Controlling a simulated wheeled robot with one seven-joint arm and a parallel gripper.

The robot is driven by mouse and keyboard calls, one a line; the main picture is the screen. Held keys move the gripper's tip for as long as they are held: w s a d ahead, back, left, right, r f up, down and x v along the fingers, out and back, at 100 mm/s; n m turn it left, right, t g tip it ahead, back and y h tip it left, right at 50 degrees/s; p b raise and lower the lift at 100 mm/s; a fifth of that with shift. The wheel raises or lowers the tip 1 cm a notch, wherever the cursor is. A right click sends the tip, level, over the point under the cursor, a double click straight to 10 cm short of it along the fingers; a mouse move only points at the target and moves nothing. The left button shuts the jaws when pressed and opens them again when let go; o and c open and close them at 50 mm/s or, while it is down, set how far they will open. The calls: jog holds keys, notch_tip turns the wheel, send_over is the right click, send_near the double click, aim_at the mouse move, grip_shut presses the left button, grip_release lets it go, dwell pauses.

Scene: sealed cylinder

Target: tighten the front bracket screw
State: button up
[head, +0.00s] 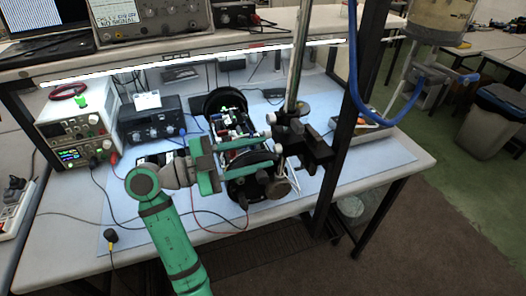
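My gripper (271,149) reaches in from the left on my green arm. Its two green fingers are spread apart and point right, in front of an open electronics chassis (226,124) with black round end plates. Nothing is clearly seen between the fingers. The fingertips are near a dark clamp bracket (318,150) on an upright metal post (297,62); whether they touch it I cannot tell. A round knob or disc (277,188) shows below the fingers. I cannot make out the front bracket screw; it is too small or hidden. My gripper hides part of the chassis.
The chassis stands on a blue mat (130,232) on the bench. Power supplies (80,135) and a dark instrument (150,122) stand to the left. A shelf with an oscilloscope (150,18) is above. A dark bench upright (350,110) and blue hose (385,118) stand to the right. Loose cables cross the mat.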

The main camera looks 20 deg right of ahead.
jog(key=a, duration=0.9)
